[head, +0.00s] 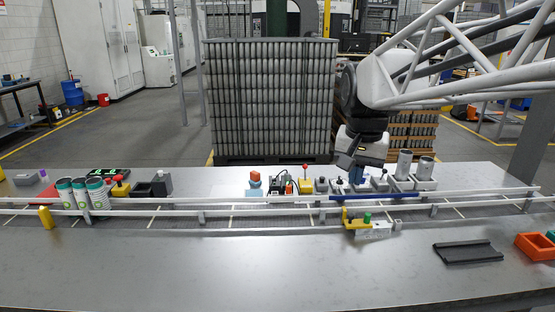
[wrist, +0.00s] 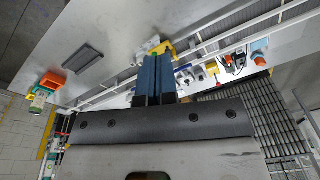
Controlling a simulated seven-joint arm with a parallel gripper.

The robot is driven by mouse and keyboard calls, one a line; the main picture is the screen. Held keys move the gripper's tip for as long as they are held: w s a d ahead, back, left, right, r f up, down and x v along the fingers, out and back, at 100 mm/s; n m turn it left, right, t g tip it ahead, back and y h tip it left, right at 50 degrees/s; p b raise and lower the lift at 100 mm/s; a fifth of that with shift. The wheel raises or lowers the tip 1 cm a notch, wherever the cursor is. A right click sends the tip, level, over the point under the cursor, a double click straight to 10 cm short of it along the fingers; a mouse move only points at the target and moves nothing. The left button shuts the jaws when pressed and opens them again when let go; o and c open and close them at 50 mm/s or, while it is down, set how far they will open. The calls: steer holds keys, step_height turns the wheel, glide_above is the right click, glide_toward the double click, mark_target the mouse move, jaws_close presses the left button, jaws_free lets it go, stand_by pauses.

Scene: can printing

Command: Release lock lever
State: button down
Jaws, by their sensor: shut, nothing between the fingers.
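My gripper (head: 355,174) hangs over the row of small devices behind the rails in the head view. In the wrist view its two dark blue fingers (wrist: 153,62) are shut side by side with nothing between them. I cannot tell for sure which part is the lock lever. A yellow and white fixture (head: 368,229) with a yellow upright arm and a green knob sits at the front rail, apart from my gripper. A yellow box with a red-knobbed lever (head: 305,184) stands left of my gripper. A black-knobbed lever (head: 384,173) stands to its right.
Long white rails (head: 260,208) cross the grey table. Cans with teal rims (head: 81,194) stand at the left, and grey cans (head: 404,164) at the right. A dark tray (head: 467,252) and an orange bin (head: 535,246) lie at front right. The front middle of the table is clear.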

steer(key=w+r+m+g, duration=0.1)
steer(key=w+r+m, duration=0.15)
steer(key=w, duration=1.45)
steer(key=w+r+m+g, duration=0.1)
steer(key=w+m, duration=0.3)
steer(key=w, duration=1.3)
steer(key=w+f+m, duration=0.2)
steer(key=w+f, duration=0.3)
steer(key=w, duration=0.4)
steer(key=w+f+m+g, duration=0.1)
steer(key=w+f+m, duration=0.2)
steer(key=w, duration=0.7)
steer(key=w+a+f+m+g, duration=0.1)
steer(key=w+f+m, duration=0.2)
steer(key=w+f, duration=0.5)
steer(key=shift+w, duration=1.2)
steer(key=shift+f, duration=0.15)
